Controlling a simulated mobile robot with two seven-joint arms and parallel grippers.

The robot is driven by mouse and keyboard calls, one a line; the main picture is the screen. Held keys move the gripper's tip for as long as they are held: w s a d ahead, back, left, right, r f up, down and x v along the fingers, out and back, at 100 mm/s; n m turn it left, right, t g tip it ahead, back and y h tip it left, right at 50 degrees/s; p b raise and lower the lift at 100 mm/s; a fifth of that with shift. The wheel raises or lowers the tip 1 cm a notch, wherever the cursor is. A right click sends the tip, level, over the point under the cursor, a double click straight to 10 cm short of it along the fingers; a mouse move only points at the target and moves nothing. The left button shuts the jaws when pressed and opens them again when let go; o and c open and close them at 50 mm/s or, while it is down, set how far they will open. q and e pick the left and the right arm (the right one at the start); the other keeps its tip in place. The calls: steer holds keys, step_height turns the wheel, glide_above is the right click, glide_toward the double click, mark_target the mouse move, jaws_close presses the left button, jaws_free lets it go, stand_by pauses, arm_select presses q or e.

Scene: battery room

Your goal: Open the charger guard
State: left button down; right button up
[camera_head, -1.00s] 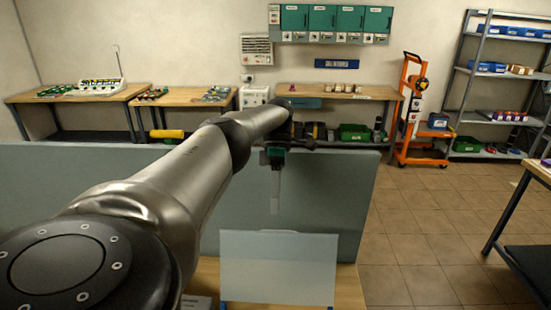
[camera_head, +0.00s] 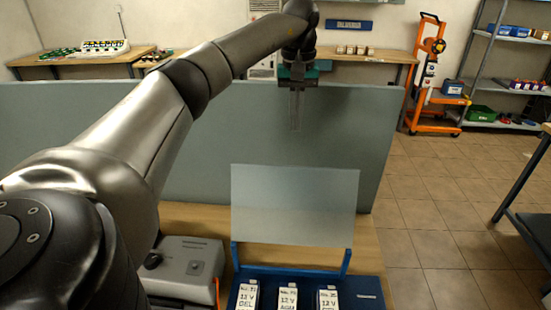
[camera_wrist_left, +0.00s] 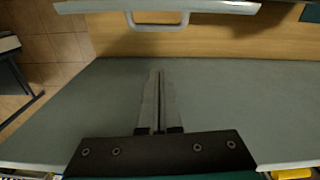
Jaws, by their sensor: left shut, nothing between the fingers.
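The charger guard (camera_head: 295,205), a pale see-through panel, stands raised at the back of a blue tray (camera_head: 235,292). Batteries labelled 12 V (camera_head: 288,297) stand in the tray in front of it, uncovered in this view. My left gripper (camera_head: 295,128) points down above and behind the guard's top edge, apart from it. Its fingers are together and empty. In the left wrist view, the shut fingers (camera_wrist_left: 159,74) are in front of the grey partition, and a pale edge with a U-shaped handle (camera_wrist_left: 158,25) lies beyond them. My right gripper is not in view.
A grey partition (camera_head: 120,150) stands behind the wooden table (camera_head: 205,215). A grey box with a black knob (camera_head: 190,260) sits left of the tray. An orange hand truck (camera_head: 422,90) and shelves (camera_head: 500,50) stand at the back right.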

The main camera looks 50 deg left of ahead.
arm_select(q)
step_height(320, 180, down, 8)
steer(key=s+d+m, duration=0.1)
steer(key=s+d, duration=0.1)
steer(key=shift+f+p, duration=0.2)
steer(key=shift+p, duration=0.15)
stand_by(0.5)
steer(key=shift+t, duration=0.3)
